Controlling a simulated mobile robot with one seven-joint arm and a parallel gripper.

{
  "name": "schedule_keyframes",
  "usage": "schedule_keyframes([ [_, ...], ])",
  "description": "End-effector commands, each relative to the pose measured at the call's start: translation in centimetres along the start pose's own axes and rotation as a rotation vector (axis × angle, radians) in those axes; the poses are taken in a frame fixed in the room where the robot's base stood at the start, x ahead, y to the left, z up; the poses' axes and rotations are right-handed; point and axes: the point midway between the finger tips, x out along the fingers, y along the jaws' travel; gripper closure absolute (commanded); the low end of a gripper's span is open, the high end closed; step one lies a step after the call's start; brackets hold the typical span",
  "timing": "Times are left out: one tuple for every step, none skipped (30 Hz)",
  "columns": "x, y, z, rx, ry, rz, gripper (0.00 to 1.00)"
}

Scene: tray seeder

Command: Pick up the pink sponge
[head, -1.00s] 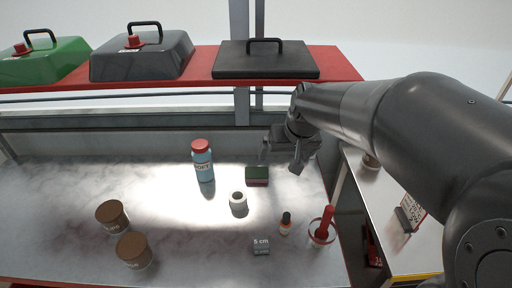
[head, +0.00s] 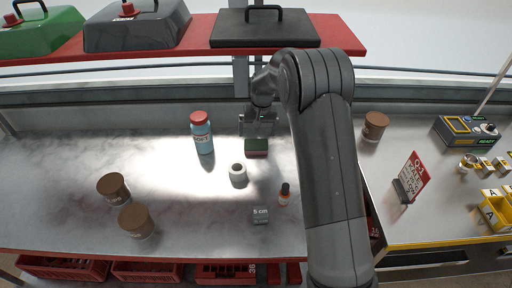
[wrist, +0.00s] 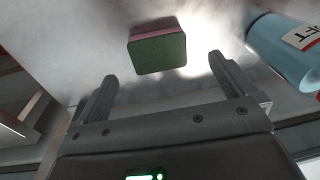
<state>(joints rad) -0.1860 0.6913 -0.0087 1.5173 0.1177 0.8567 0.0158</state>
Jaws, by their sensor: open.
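The pink sponge (head: 256,148) lies on the marbled counter below my gripper in the head view. It has a dark green face and a pinkish-red layer. In the wrist view the sponge (wrist: 157,48) sits ahead of the fingertips, between their lines, with its green face toward the camera and the pink layer at its far edge. My gripper (head: 261,122) is open and empty. In the wrist view its two fingers (wrist: 160,72) are wide apart, and neither touches the sponge.
A blue bottle with a red cap (head: 202,136) stands left of the sponge; it also shows in the wrist view (wrist: 290,48). A white roll (head: 238,175), a small dropper bottle (head: 284,194) and a grey 5 cm block (head: 261,214) are nearer. A red shelf (head: 345,38) runs overhead.

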Motion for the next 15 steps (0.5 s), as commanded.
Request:
schedule_keyframes([
  [0.8,-0.1,-0.5,0.012,-0.018,0.021,0.00],
  [1.1,-0.1,-0.8,0.022,-0.028,0.033,0.00],
  [1.4,-0.1,-1.1,0.036,-0.038,0.048,0.00],
  [1.7,-0.1,-1.2,0.045,-0.046,0.058,0.00],
  [1.8,-0.1,-1.4,0.055,-0.051,0.066,0.00],
  [2.0,-0.2,-1.6,0.066,-0.057,0.076,0.00],
  [2.1,-0.2,-1.7,0.074,-0.062,0.082,0.00],
  [2.2,-0.2,-1.8,0.079,-0.064,0.086,0.00],
  [2.3,-0.2,-1.9,0.085,-0.066,0.091,0.00],
  [2.5,-0.1,-1.9,0.088,-0.068,0.093,0.00],
  [2.7,-0.1,-1.9,0.090,-0.069,0.095,0.00],
  [3.1,-0.1,-1.8,0.091,-0.070,0.096,0.00],
  [3.4,-0.1,-1.8,0.091,-0.071,0.096,0.00],
  [3.8,0.0,-1.8,0.091,-0.072,0.096,0.00],
  [4.2,0.0,-1.7,0.091,-0.071,0.095,0.00],
])
